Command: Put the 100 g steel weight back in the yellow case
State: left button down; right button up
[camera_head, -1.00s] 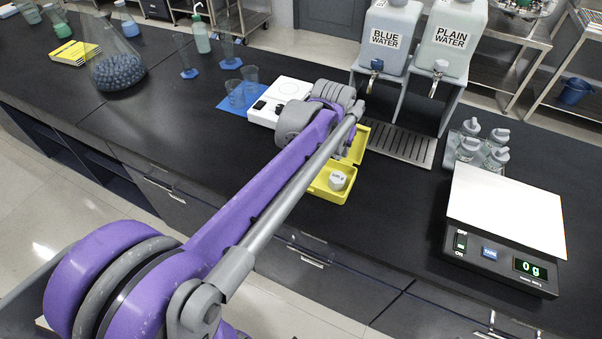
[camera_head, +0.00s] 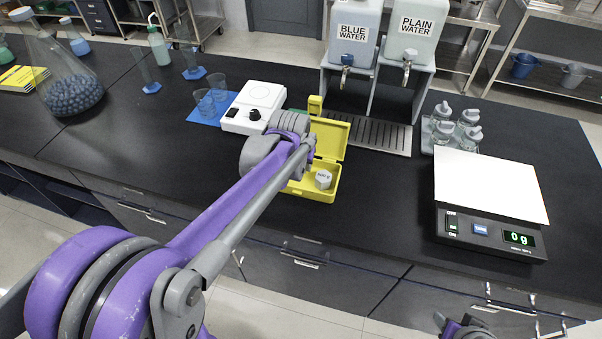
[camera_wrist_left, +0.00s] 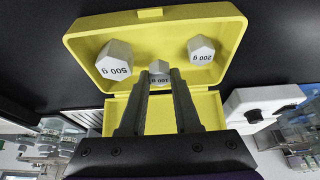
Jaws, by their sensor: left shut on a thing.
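The yellow case (camera_head: 329,142) stands open on the dark bench, its lid raised at the back; it also shows in the left wrist view (camera_wrist_left: 160,31). My left gripper (camera_wrist_left: 159,76) is shut on the 100 g steel weight (camera_wrist_left: 160,69), a small grey hexagonal piece, over the case between two larger weights. I cannot tell whether it touches the case. The 500 g weight (camera_wrist_left: 116,61) sits in the case and shows in the head view (camera_head: 323,179). The 200 g weight (camera_wrist_left: 201,50) is also in it. My left arm hides the fingers in the head view. My right gripper (camera_head: 463,327) barely shows at the bottom edge.
A white hot plate (camera_head: 253,107) stands behind and left of the case. Blue and plain water tanks (camera_head: 352,40) stand behind a drain grate (camera_head: 375,134). A scale (camera_head: 490,187) reading 0 g is at the right. Bench between case and scale is clear.

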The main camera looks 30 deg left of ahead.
aim_at(301, 170)
pick_arm(q)
jog(key=shift+f, duration=1.85)
jog(key=shift+f, duration=0.25)
jog(key=c, duration=0.6)
grip_release()
jog(key=shift+r, duration=0.1)
jog(key=shift+r, duration=0.2)
jog(key=v, duration=1.2)
jog(key=s+d+f+m, duration=0.1)
jog(key=s+d+f, duration=0.2)
jog(key=s, duration=0.2)
jog(key=s+d+f+t, duration=0.1)
jog(key=s+d+f, duration=0.2)
jog(key=s, duration=0.2)
jog(key=s+d+f+m+h, duration=0.1)
jog(key=s+d+f, duration=0.2)
jog(key=s, duration=0.2)
jog(key=shift+s+d+m+t, duration=0.1)
jog(key=shift+s+m+t, duration=0.05)
jog(key=shift+m+t, duration=0.15)
